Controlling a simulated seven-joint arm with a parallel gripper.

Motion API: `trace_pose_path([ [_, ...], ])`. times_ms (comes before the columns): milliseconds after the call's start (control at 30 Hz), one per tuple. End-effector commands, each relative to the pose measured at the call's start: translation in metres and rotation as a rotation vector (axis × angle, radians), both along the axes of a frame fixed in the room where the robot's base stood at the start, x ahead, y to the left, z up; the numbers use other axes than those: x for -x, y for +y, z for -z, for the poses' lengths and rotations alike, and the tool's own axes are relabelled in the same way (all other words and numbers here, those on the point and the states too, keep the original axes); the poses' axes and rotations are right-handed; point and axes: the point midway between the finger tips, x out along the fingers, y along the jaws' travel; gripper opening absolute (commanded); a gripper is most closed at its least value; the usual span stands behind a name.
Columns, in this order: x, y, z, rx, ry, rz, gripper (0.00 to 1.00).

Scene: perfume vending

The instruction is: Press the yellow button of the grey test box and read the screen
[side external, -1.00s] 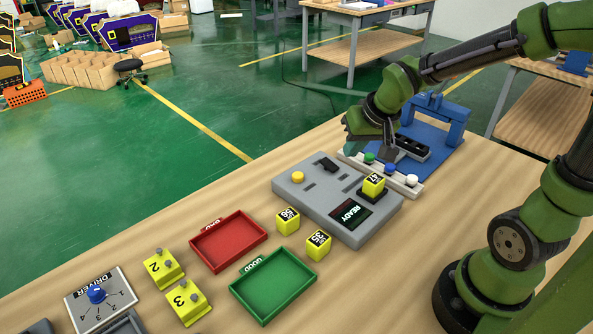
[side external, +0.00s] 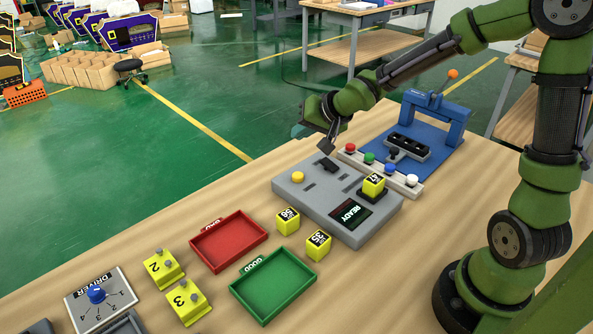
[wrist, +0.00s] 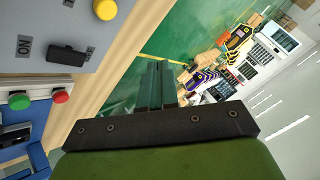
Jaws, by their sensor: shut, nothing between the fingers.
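The grey test box (side external: 322,212) lies on the wooden table. Its round yellow button (side external: 298,177) is at the box's far left corner, and the button also shows at the top of the wrist view (wrist: 105,9). The screen (side external: 351,213) reads "READY". A yellow cube marked 47 (side external: 373,185) sits on a dark pad on the box. My gripper (side external: 327,150) is above the box's far edge, near the black switch (side external: 326,165) and apart from the yellow button. Its fingers (wrist: 156,84) are together and empty.
A strip with red, green, blue and white buttons (side external: 401,176) lies behind the box, before a blue stand (side external: 447,118). Two yellow cubes (side external: 287,221) stand before the box. A red tray (side external: 262,235) and a green tray (side external: 309,280) lie nearer.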

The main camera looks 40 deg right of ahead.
Motion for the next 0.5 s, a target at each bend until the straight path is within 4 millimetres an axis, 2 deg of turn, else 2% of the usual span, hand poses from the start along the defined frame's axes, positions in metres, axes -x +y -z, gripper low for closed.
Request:
trace_pose_path([
  [267, 0.001, 0.003, 0.023, -0.002, 0.004, -0.005, 0.00],
  [500, 0.001, 0.002, 0.057, -0.001, 0.007, -0.004, 0.00],
])
